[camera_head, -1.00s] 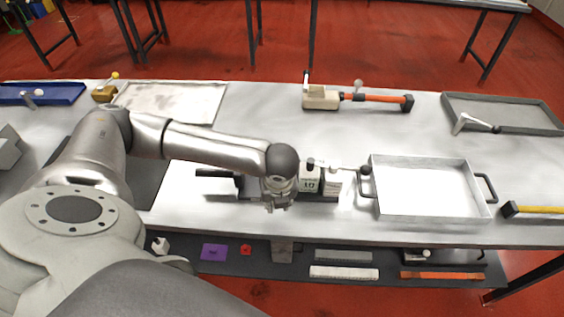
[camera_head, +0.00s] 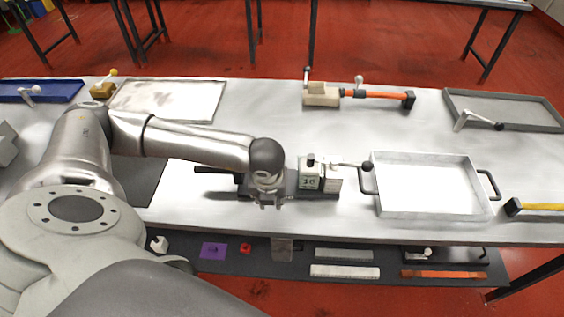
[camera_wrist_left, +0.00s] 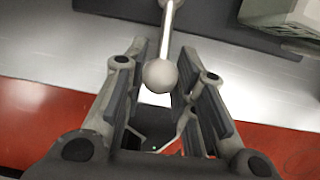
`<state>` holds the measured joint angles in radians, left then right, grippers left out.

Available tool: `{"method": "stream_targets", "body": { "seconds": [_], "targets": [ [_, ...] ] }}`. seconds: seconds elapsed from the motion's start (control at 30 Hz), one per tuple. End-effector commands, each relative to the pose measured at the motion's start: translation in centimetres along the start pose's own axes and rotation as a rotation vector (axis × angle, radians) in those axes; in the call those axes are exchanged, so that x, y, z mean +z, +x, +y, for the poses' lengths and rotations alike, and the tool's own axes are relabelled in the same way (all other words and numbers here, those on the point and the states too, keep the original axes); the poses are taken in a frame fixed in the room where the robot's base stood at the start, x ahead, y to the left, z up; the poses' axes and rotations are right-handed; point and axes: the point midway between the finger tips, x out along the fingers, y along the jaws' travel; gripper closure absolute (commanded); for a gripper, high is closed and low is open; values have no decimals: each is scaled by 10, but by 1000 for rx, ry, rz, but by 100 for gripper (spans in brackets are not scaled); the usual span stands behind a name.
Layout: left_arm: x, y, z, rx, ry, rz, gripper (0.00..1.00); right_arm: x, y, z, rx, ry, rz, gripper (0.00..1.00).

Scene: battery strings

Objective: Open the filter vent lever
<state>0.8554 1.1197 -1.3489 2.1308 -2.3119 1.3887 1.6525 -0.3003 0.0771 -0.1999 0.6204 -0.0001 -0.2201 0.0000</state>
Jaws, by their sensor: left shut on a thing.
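The filter vent lever, a pale metal rod ending in a round ball (camera_wrist_left: 160,76), runs down from the top of the left wrist view. Its ball sits between the two fingers of my left gripper (camera_wrist_left: 162,66), which is shut on it. In the head view my left gripper (camera_head: 267,203) is over the front part of a dark base plate (camera_head: 289,190), left of a pale block marked 10 (camera_head: 309,181). The gripper hides the lever there. The block's corner shows at the top right of the wrist view (camera_wrist_left: 285,18). My right gripper is not in view.
A thin rod with a black knob (camera_head: 367,166) reaches right from near the block towards a handled tray (camera_head: 428,214). A lower shelf (camera_head: 300,257) holds several small items.

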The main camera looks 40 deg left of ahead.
Motion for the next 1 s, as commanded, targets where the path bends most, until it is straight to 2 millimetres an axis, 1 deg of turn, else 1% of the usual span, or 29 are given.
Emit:
{"method": "stream_targets", "body": {
  "seconds": [0.4,0.53,0.87,1.0],
  "targets": [
    [1,2,12,-41,158,-2,99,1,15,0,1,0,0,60],
    [2,1,14,-53,199,-2,99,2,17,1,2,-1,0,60],
    [2,0,14,-57,212,-2,99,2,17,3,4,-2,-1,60],
    [2,1,17,-61,233,-2,99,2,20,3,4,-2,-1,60]
  ]
}}
